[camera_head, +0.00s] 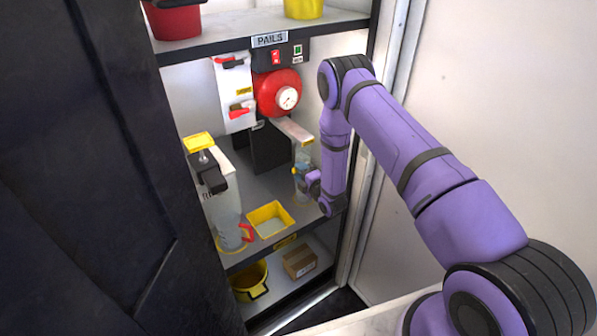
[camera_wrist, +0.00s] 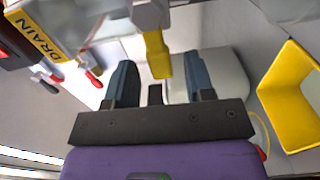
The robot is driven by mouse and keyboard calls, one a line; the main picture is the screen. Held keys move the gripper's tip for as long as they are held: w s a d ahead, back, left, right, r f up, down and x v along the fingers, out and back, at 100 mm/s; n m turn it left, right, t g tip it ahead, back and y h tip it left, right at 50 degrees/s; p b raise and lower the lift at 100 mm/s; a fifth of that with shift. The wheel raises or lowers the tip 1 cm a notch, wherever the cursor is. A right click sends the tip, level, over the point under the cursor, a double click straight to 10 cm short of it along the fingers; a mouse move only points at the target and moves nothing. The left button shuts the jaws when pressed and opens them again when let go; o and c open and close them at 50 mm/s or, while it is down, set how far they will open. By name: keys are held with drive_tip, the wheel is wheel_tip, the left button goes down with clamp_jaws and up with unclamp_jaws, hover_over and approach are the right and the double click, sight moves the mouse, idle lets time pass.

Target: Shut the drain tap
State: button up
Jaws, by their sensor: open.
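A yellow lever (camera_wrist: 157,58), which looks like the drain tap's handle, hangs from a grey metal fitting (camera_wrist: 150,14) in the wrist view. A yellow DRAIN label (camera_wrist: 35,40) is at the upper left there. My gripper (camera_wrist: 159,68) is open, with its two blue-grey fingers on either side of the lever and apparent gaps between. I cannot tell how far the lever lies between them in depth. In the head view my gripper (camera_head: 303,180) is at the shelf's right, beside the clear column; the tap there is small and partly hidden.
A red round unit with a gauge (camera_head: 278,93) and a white panel with red levers (camera_head: 234,93) are above. A dark door (camera_head: 110,180) bounds the left.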

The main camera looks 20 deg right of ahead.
drive_tip(key=v, duration=0.9)
drive_tip(key=shift+s, duration=0.15)
drive_tip(key=shift+r, duration=0.15)
drive_tip(key=w+d+r+m+g+h, duration=0.1)
drive_tip(key=w+r+m+g+h, duration=0.2)
drive_tip(key=r, duration=1)
drive_tip(key=w+d+r+m+g+h, duration=0.15)
drive_tip(key=r+m, duration=0.25)
drive_tip(key=r, duration=0.8)
drive_tip(key=s+r+m, duration=0.4)
drive_tip(key=r, duration=0.5)
drive_tip(key=s+d+r+m+g+h, duration=0.1)
drive_tip(key=s+r+m+g, duration=0.35)
drive_tip(key=s+r, duration=0.95)
drive_tip(key=s+r+m+g, duration=0.1)
drive_tip(key=s+m+g, duration=0.2)
drive_tip(key=s, duration=2.1)
drive_tip(key=m, duration=0.3)
drive_tip(key=shift+a+r, duration=0.25)
drive_tip(key=shift+a, duration=0.05)
